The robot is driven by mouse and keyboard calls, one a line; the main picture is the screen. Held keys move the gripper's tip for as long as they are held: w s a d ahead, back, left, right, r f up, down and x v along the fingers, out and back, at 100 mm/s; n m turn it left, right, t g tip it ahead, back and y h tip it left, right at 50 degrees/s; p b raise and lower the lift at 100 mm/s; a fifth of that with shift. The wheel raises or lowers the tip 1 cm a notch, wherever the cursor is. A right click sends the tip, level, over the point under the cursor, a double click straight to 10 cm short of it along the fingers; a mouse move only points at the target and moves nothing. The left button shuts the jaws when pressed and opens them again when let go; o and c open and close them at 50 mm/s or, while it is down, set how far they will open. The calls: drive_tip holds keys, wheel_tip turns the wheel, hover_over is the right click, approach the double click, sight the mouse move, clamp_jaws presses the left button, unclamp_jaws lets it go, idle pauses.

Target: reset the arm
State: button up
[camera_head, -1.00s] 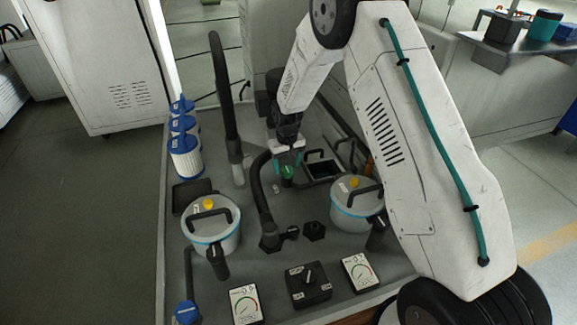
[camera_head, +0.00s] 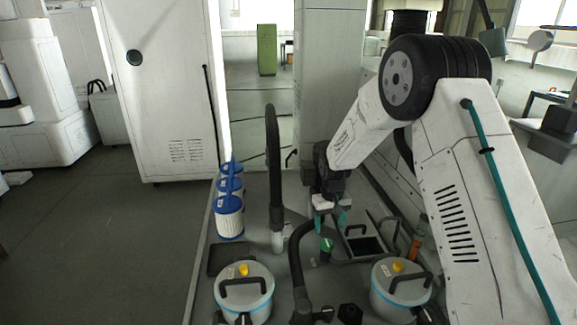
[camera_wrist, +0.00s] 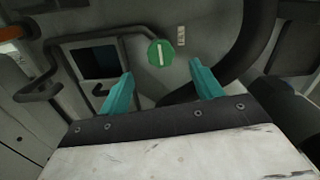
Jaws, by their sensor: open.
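My gripper (camera_head: 330,218) hangs over the grey bench top, with its teal fingers apart and nothing between them. In the wrist view the two teal fingers of my gripper (camera_wrist: 162,92) stand wide open. A green round knob (camera_wrist: 160,53) with a pale bar lies just past the fingertips there. The green knob (camera_head: 326,246) also shows just below the gripper in the head view. My white arm reaches in from the right and hides part of the bench's right side.
Two lidded pots, left (camera_head: 243,291) and right (camera_head: 398,287), stand in front of the gripper. Blue-and-white filter cartridges (camera_head: 229,216) line the left edge. A black upright hose (camera_head: 273,165) is close left of the gripper. An open dark bin (camera_head: 364,246) is to the right.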

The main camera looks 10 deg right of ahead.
drive_tip(key=s+d+r, duration=0.1)
drive_tip(key=s+r, duration=0.8)
drive_tip(key=s, duration=0.5)
drive_tip(key=s+d+r+m+t, duration=0.1)
drive_tip(key=s+r, duration=0.9)
drive_tip(key=s, duration=0.4)
drive_tip(key=s+d+r, duration=0.2)
drive_tip(key=s+r, duration=0.7)
drive_tip(key=s, duration=0.6)
drive_tip(key=shift+r+m+t, duration=0.2)
drive_tip(key=shift+m+t, duration=0.1)
drive_tip(key=shift+s, duration=0.1)
